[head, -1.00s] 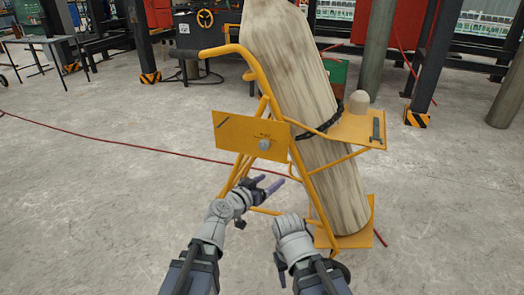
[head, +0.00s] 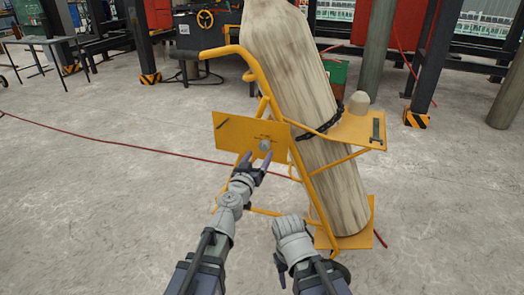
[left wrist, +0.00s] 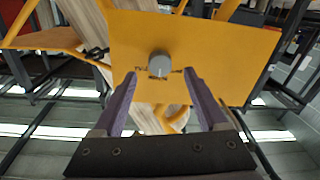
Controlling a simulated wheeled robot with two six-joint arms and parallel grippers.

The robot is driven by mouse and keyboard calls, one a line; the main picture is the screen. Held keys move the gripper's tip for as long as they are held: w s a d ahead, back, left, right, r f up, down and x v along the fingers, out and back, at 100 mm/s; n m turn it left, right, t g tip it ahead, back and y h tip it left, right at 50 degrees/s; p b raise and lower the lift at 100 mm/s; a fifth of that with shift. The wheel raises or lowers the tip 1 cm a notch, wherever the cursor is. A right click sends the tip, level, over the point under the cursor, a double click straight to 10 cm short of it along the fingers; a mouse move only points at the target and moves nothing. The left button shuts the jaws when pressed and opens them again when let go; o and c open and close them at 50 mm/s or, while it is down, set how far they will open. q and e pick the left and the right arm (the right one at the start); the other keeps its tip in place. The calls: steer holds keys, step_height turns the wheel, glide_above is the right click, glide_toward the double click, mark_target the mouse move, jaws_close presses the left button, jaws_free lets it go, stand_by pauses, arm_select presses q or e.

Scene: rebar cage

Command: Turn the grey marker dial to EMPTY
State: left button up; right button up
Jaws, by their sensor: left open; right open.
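The grey marker dial (head: 264,145) sits on the yellow plate (head: 232,131) of the yellow cylinder cart. In the left wrist view the dial (left wrist: 160,65) shows as a round grey knob on the yellow plate (left wrist: 225,50), with small dark lettering around it that I cannot read. My left gripper (head: 256,163) is open just in front of and below the dial. In the left wrist view its two purple fingers (left wrist: 158,82) stand apart, with the dial beyond and between their tips, apparently not touched. My right gripper (head: 280,265) hangs low near the cart's base, open and empty.
A tall pale cylinder (head: 290,60) leans in the cart, held by a black chain (head: 322,130). A red hose (head: 110,140) crosses the floor.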

mark_target(263, 148)
arm_select(q)
steer(key=x, duration=0.4)
steer(key=shift+w, duration=0.15)
steer(key=shift+c, duration=0.4)
jaws_close()
